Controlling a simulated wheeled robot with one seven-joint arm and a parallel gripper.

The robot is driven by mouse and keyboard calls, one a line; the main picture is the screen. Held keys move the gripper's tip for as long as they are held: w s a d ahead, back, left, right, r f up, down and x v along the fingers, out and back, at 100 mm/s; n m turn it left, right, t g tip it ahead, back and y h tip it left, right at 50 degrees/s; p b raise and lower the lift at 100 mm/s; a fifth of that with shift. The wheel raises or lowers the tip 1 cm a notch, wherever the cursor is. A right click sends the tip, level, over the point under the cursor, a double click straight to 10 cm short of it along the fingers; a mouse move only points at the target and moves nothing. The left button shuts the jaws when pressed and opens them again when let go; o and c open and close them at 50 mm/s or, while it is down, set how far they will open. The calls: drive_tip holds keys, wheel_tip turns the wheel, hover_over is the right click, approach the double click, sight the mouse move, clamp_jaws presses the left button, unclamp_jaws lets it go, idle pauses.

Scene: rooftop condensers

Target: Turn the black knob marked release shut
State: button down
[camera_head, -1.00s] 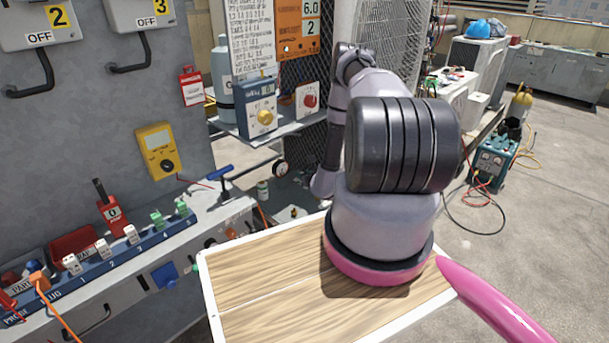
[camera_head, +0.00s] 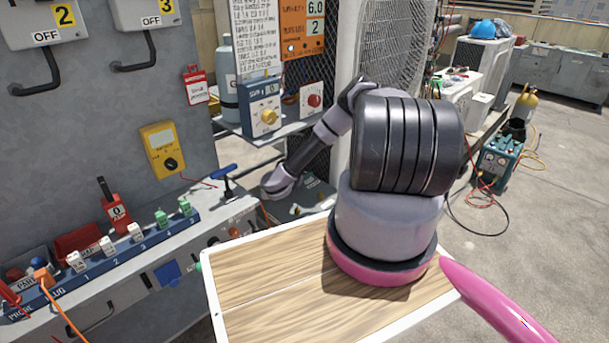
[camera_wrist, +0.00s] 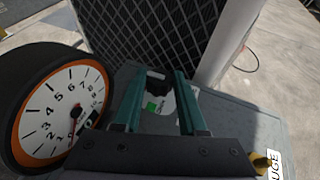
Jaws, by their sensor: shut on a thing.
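In the wrist view, my gripper (camera_wrist: 160,100) has its two teal fingers on either side of a small black knob (camera_wrist: 157,82), shut on it. A pale plate with a small green mark (camera_wrist: 152,106) lies just below the knob. The writing there is too small to read, so I cannot make out the word release or how far the knob is turned. In the head view, my gripper and the knob are not visible; my arm blocks part of that area.
A round gauge (camera_wrist: 60,112) with an orange rim stands close left of my fingers. A grille-faced unit (camera_wrist: 160,35) rises behind them. In the head view, a blue-handled valve (camera_head: 226,172) and a shelf with a blue box (camera_head: 262,108) are near my arm.

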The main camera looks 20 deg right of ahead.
drive_tip(key=shift+r+m+g+h, duration=0.1)
drive_tip(key=shift+m+g+h, duration=0.2)
drive_tip(key=shift+m+h, duration=0.1)
drive_tip(key=shift+c, duration=2.3)
unclamp_jaws()
